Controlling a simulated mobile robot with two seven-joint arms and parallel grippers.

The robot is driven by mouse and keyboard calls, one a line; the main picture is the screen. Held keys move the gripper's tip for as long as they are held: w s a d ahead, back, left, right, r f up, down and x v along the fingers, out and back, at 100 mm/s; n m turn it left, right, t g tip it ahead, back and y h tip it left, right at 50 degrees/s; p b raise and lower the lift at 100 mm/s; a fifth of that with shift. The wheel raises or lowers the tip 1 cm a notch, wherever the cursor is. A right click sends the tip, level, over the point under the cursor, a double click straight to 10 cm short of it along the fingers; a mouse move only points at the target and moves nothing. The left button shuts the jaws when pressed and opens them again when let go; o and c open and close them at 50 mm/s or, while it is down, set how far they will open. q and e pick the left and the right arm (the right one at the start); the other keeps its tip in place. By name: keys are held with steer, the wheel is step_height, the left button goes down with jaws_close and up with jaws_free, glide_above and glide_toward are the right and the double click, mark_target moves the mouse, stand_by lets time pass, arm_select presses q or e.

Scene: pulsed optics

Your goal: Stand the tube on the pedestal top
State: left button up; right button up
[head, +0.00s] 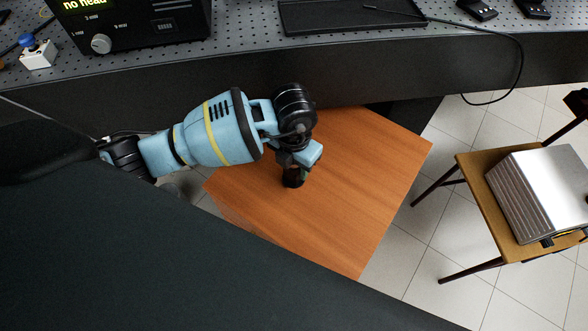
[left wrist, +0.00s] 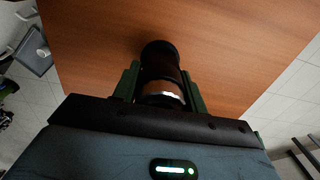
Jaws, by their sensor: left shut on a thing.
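The tube (left wrist: 161,68) is a dark cylinder with a shiny metal ring near the wrist. My left gripper (left wrist: 160,82) is shut on it, with a green finger on each side. In the head view the left gripper (head: 296,172) hangs over the wooden pedestal top (head: 365,190), and the tube (head: 292,182) shows small and dark under it. The pedestal top also fills most of the left wrist view (left wrist: 230,40). I cannot tell whether the tube touches the wood. My right gripper is not in view.
A perforated optical bench (head: 245,30) runs along the back, with a black instrument (head: 135,25) and a black tray (head: 350,15) on it. A chair (head: 470,185) bearing a metal box (head: 540,190) stands at the right. The rest of the pedestal top is bare.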

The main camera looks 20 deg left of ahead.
mark_target(294, 172)
arm_select(q)
steer(key=shift+f, duration=1.35)
steer(key=shift+s+f, duration=0.1)
steer(key=shift+f, duration=0.1)
steer(key=o, duration=1)
steer(key=shift+o, duration=0.2)
steer(key=shift+r, duration=0.15)
step_height(294, 172, up, 11)
steer(key=shift+f+p, duration=0.15)
steer(key=shift+p, duration=0.4)
steer(key=shift+r, duration=0.7)
